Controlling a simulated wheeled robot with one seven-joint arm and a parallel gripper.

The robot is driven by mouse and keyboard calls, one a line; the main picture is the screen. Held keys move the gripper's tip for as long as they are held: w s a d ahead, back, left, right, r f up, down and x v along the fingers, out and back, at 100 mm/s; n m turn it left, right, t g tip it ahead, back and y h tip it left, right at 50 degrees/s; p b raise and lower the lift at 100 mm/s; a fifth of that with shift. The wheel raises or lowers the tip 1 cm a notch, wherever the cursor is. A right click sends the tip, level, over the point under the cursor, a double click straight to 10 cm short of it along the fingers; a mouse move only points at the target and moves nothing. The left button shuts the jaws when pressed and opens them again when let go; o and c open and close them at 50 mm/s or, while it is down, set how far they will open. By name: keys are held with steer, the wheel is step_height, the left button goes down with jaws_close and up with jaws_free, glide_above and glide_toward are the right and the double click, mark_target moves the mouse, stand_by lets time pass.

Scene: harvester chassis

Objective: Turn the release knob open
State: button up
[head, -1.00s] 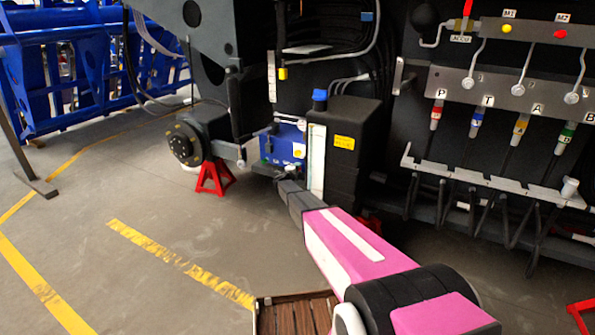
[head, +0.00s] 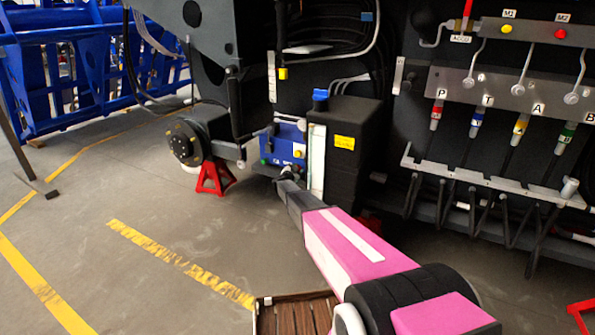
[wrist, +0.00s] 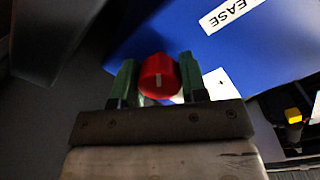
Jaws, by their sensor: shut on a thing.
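The red release knob (wrist: 158,76) is in the wrist view, on a blue box (wrist: 240,60) with a white label of which "EASE" can be read. The knob is hidden there.
A black tank (head: 358,135) with a yellow label stands right of the blue box. A red jack stand (head: 215,178) is to its left. A hose panel (head: 530,95) with levers is at the right. The floor at left is open.

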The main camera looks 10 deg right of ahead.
steer(key=n, duration=0.4)
steer(key=shift+a, duration=0.1)
steer(key=shift+f+n, duration=0.1)
steer(key=shift+n, duration=1.7)
steer(key=o, duration=0.9)
steer(key=v, duration=1.1)
